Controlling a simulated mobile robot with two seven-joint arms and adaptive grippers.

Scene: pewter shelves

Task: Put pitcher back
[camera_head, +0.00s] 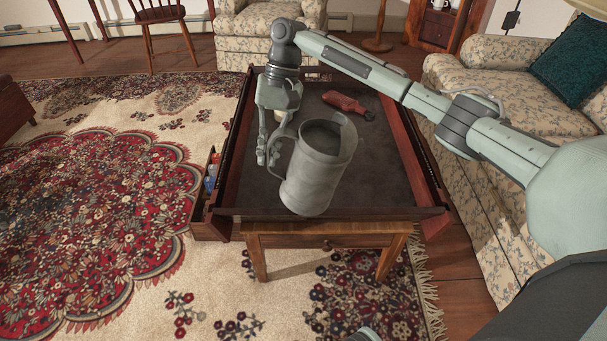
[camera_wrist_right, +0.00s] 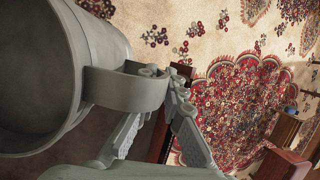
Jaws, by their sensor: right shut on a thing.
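The grey metal pitcher (camera_head: 318,175) is over the near part of the dark tabletop in the head view, tilted slightly. I cannot tell whether its base touches the table. My right gripper (camera_head: 268,152) comes down at its left side and is shut on its handle. In the right wrist view the pitcher (camera_wrist_right: 95,80) fills the left side, its open mouth to the left, and its handle (camera_wrist_right: 125,90) runs to the fingertips of my right gripper (camera_wrist_right: 172,92). My left gripper is not in view.
The low wooden table (camera_head: 335,240) has a raised rim and an open side drawer (camera_head: 210,195) holding small items. A red bottle-like object (camera_head: 344,102) lies farther back on the tabletop. A floral sofa (camera_head: 490,200) stands at right, an armchair (camera_head: 255,35) behind.

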